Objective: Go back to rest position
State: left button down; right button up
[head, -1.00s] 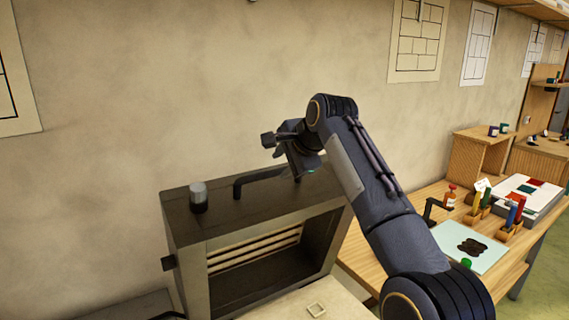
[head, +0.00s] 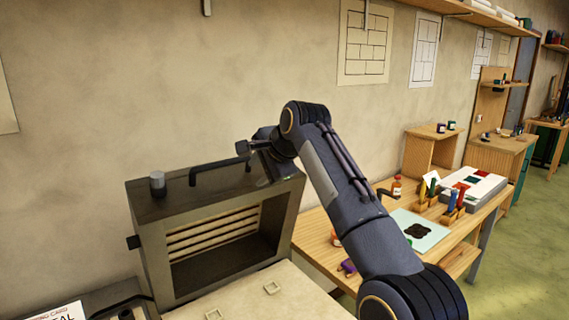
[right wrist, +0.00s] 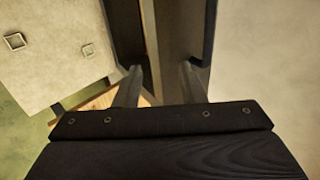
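My right gripper (head: 262,165) is above the right end of the dark kiln (head: 285,200), near its black top handle (head: 220,171). In the right wrist view, the right gripper's two fingers (right wrist: 160,82) stand apart with nothing held between them. The kiln's dark edge passes behind them. The head view does not show whether the gripper touches the kiln. The kiln's front is open and shows ribbed inner walls. My left gripper is in neither view.
A pale slab (head: 245,300) with small square frames lies before the kiln. A grey knob (head: 157,183) stands on the kiln's top. At right, a wooden bench (head: 312,236) holds bottles, coloured pieces and a pale sheet (head: 432,238). The plaster wall is close behind.

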jog(key=s+d+f+n, duration=0.15)
jog(key=s+d, duration=0.25)
jog(key=d, duration=0.4)
jog(key=s+d+f+g+b, duration=0.15)
jog(key=s+d, duration=0.25)
jog(key=d, duration=0.4)
jog(key=s+d+f+n+t, duration=0.1)
jog(key=s+d+f, duration=0.2)
jog(key=s+d, duration=0.3)
jog(key=s+d+f+n+g+h, duration=0.1)
jog(key=s+d+f+n, duration=0.1)
jog(key=s+f, duration=0.9)
jog(key=s+d+f+n+g+h+b, duration=0.1)
jog(key=s+f+n, duration=0.3)
jog(key=s+f, duration=0.7)
jog(key=s+d, duration=0.1)
jog(key=s, duration=0.4)
jog(key=shift+s+n, duration=0.35)
jog(key=shift+a, duration=0.1)
